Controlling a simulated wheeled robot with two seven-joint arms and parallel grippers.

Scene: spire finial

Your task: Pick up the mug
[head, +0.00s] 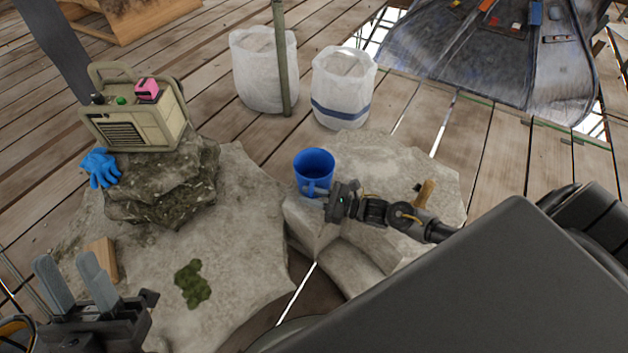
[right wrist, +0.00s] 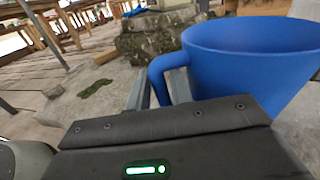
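The blue mug (head: 314,167) is upright at the back left edge of the right pale stone block (head: 403,165), its handle toward me. I cannot tell whether its base touches the stone. In the right wrist view the mug (right wrist: 250,60) is large and close, tilted in the picture. My right gripper (head: 328,209) is at the handle. In the right wrist view its fingers (right wrist: 161,88) lie on both sides of the handle with little gap, and look shut on it. My left gripper (head: 77,275) is open and empty at the lower left.
A beige machine (head: 130,110) with a pink item stands on a darker rock at left, beside a blue glove (head: 100,168). Moss (head: 192,284) and a wooden block (head: 103,258) lie on the left slab. White sacks (head: 342,88) and a pole (head: 281,60) stand behind the mug.

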